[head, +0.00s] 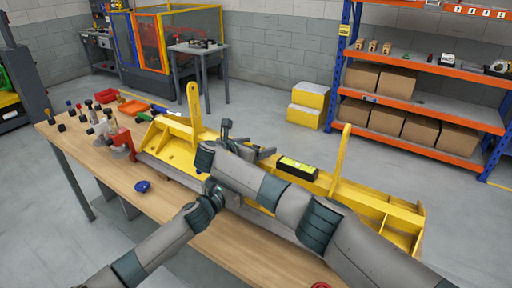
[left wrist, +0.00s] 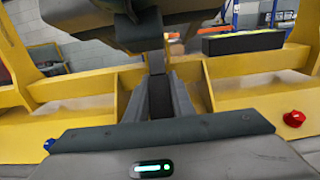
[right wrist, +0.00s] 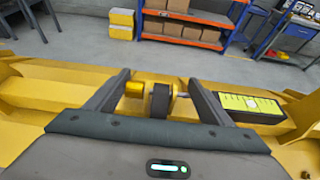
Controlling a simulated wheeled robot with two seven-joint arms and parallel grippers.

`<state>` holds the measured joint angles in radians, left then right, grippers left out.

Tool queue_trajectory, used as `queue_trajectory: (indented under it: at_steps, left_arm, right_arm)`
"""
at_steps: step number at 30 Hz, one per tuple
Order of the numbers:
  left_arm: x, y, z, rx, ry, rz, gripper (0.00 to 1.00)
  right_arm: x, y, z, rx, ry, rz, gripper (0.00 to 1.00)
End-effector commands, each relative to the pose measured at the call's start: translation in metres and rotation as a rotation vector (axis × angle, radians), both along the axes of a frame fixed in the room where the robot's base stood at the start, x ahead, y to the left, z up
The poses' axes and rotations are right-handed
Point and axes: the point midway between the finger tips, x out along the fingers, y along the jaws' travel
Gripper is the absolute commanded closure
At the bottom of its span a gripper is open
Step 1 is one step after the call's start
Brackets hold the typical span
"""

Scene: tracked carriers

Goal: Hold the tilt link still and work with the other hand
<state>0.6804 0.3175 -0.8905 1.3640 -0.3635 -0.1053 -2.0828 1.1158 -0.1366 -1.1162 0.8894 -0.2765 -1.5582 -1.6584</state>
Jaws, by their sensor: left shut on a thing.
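A long yellow carrier frame (head: 380,206) with two upright arms lies on the wooden bench. My left gripper (left wrist: 157,82) is shut on a dark upright bar (left wrist: 159,100), which looks like the tilt link. In the head view the left fingers are hidden behind my right arm. My right gripper (right wrist: 159,80) is open over the frame's middle. Between its fingers, apart from them, are a dark link-like piece (right wrist: 160,101) and a yellow block (right wrist: 135,89) on a pin. In the head view the right gripper (head: 258,152) partly shows. A black box with a yellow-green face (head: 298,168) sits on the frame.
A blue cap (head: 142,187) lies on the bench (head: 165,212) in front of the frame. Red, orange and green items and several upright tools crowd the bench's left end. A red knob (left wrist: 294,118) is near the left gripper. Shelving (head: 410,88) and yellow steps (head: 308,104) stand well behind.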

Motion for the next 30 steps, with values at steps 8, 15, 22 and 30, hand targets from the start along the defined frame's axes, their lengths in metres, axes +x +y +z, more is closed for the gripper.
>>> queue_trajectory:
  at_steps: [8, 15, 22, 30]
  left_arm:
    - [0.000, 0.000, 0.000, 0.000, 0.000, 0.000, 1.00]
    - [0.000, 0.000, 0.000, -0.001, -0.001, 0.000, 1.00]
    - [0.000, 0.000, 0.001, -0.001, -0.001, 0.000, 1.00]
    - [0.000, -0.001, 0.002, -0.002, -0.004, -0.004, 1.00]
  right_arm:
    - [0.001, 0.002, 0.001, 0.001, -0.002, 0.002, 0.48]
    - [0.007, 0.012, 0.002, 0.000, -0.001, 0.003, 0.48]
    - [0.016, 0.025, 0.002, 0.001, -0.002, 0.002, 0.48]
    - [0.021, 0.033, 0.003, 0.003, -0.006, 0.011, 0.47]
